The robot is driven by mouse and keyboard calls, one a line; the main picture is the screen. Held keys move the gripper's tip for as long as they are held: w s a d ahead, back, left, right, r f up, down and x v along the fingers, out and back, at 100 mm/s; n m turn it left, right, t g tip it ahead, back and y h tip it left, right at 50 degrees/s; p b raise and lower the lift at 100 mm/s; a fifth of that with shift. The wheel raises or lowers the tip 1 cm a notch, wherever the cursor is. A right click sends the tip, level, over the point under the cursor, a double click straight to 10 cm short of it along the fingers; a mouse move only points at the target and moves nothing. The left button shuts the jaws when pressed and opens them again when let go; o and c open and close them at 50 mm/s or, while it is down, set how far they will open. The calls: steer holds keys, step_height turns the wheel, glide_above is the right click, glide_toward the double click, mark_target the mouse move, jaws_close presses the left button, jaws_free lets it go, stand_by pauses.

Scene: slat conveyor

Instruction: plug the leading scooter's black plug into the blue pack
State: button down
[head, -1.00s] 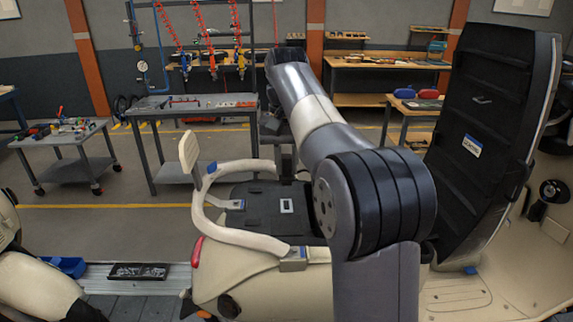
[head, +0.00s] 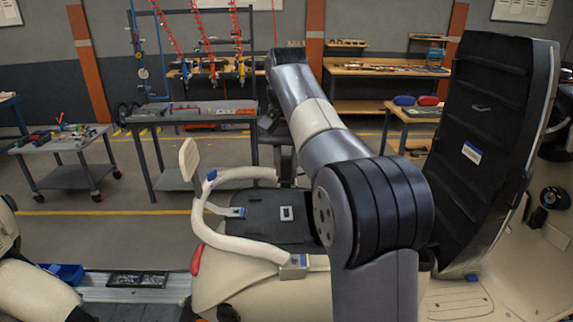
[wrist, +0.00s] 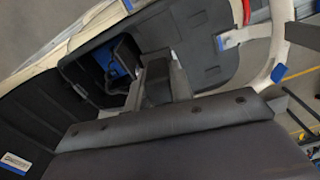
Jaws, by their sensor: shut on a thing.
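The leading scooter stands with its cream body (head: 240,287) in the middle and its seat (head: 490,130) tipped up at the right. The blue pack (wrist: 122,66) sits in the dark open bay under the seat, in the wrist view; my arm hides it in the head view. My gripper (wrist: 157,80) reaches down at the bay's edge, just right of the pack. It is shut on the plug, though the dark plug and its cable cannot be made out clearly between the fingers. Whether the plug touches the pack's socket cannot be told.
The scooter's pale grab rail (head: 215,238) loops around the left of the bay. Another scooter (head: 30,285) stands at the lower left, near a blue bin (head: 65,273). A tool cart (head: 65,175) and workbenches stand behind, with free floor between.

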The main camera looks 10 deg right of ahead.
steer(key=m, duration=0.7)
steer(key=shift+m, duration=0.4)
steer(key=m, duration=0.8)
